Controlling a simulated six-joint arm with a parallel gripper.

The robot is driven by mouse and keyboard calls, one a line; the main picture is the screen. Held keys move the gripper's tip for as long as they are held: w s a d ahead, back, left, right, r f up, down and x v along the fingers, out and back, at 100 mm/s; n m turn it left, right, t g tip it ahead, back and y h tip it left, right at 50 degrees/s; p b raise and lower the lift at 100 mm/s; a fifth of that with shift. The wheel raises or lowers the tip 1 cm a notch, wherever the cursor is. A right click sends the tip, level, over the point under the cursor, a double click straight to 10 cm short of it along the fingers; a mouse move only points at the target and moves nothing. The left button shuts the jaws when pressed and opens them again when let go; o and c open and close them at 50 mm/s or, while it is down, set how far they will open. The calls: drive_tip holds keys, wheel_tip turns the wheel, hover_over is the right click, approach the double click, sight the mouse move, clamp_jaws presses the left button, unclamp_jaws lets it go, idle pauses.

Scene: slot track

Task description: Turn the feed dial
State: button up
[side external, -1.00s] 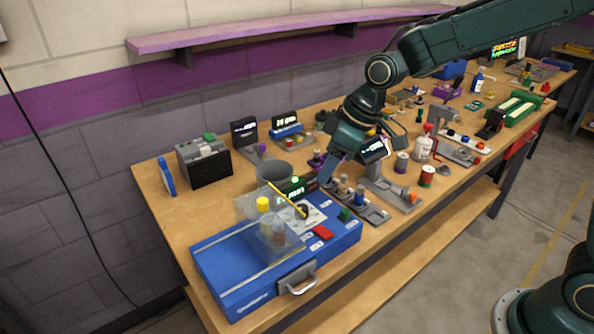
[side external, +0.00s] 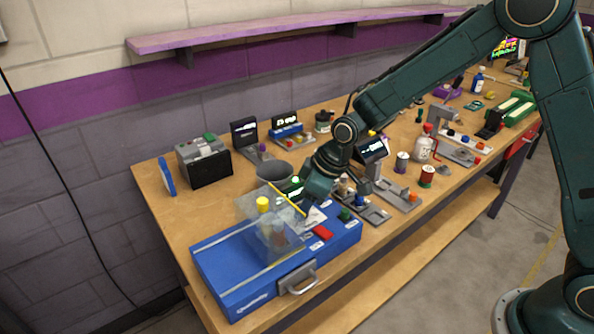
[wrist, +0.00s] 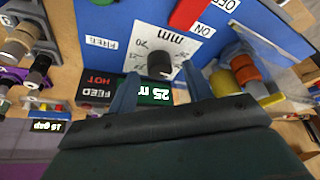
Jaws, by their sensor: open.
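The feed dial is a black knob (wrist: 160,66) on a white plate (wrist: 150,42) marked with an mm scale, seen upside down in the wrist view. The plate is on the blue machine (side external: 218,262). My gripper (wrist: 160,74) is open, with one finger on each side of the knob and a visible gap at each side. In the side view my gripper (side external: 308,206) is low over the plate and hides the knob. A green-lit display (wrist: 155,94) by the knob shows 25, partly covered by my gripper.
A red switch (side external: 322,232) with ON and OFF labels sits close to the dial. A clear guard with a yellow edge (side external: 286,198) stands over the machine beside my gripper. A grey funnel (side external: 274,172) and small fixtures (side external: 368,210) crowd nearby.

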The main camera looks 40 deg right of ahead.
drive_tip(key=shift+w+a+f, duration=0.1)
drive_tip(key=shift+w+f, duration=0.1)
drive_tip(key=shift+f, duration=0.4)
drive_tip(key=c, duration=1)
drive_tip(key=shift+m+h, duration=0.3)
drive_tip(key=shift+m, duration=0.5)
